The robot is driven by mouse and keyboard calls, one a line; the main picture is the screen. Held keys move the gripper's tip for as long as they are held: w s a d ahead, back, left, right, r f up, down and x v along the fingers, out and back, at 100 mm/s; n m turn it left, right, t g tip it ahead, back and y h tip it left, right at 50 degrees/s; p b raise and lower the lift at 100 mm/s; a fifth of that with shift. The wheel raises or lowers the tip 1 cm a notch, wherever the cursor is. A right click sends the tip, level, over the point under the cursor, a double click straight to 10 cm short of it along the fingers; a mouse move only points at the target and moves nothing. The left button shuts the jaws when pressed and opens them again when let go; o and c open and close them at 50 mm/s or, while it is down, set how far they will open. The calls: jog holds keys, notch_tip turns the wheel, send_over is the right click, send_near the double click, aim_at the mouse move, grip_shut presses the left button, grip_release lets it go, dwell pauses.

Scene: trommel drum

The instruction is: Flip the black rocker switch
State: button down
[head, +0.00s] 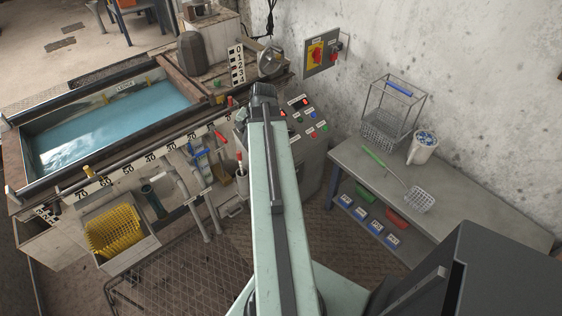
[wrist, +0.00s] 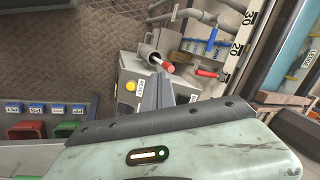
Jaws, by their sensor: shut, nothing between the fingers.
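My gripper (wrist: 158,90) shows in the wrist view as grey fingers, closed together and empty, in front of a grey control box (wrist: 142,72). A yellow button (wrist: 131,86) is just left of the fingers. In the head view my arm reaches up to the control console (head: 312,150), and its dark end covers part of the sloped panel (head: 304,117). Red displays and small coloured buttons show right of the arm. I cannot make out the black rocker switch in either view; it may be hidden behind the arm. I cannot tell whether the fingers touch the box.
Blue and red valve handles (head: 218,135) are left of the console. A water tank (head: 100,120) lies at left. A bench (head: 465,225) with a basket and mug stands right. Ribbed floor is open between.

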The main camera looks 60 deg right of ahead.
jog(key=s+d+f+m+b, duration=0.1)
jog(key=s+d+m, duration=0.2)
jog(key=s+d, duration=0.3)
jog(key=s+d+f+m+t+h+b, duration=0.1)
jog(key=s+d+f+m, duration=0.1)
jog(key=s+d, duration=0.4)
jog(key=shift+s+d+f+m+h+b, duration=0.3)
jog(key=shift+d+m+b, duration=0.05)
jog(key=shift+m+b, duration=0.05)
jog(key=b+x, duration=0.3)
jog(key=x, duration=0.1)
jog(key=b+x, duration=0.4)
jog(key=x, duration=0.1)
jog(key=w+b+x, duration=0.1)
jog(key=b+x, duration=0.3)
jog(key=shift+w+d+r, duration=0.15)
jog(key=shift+d, duration=0.1)
jog(key=shift+w, duration=0.3)
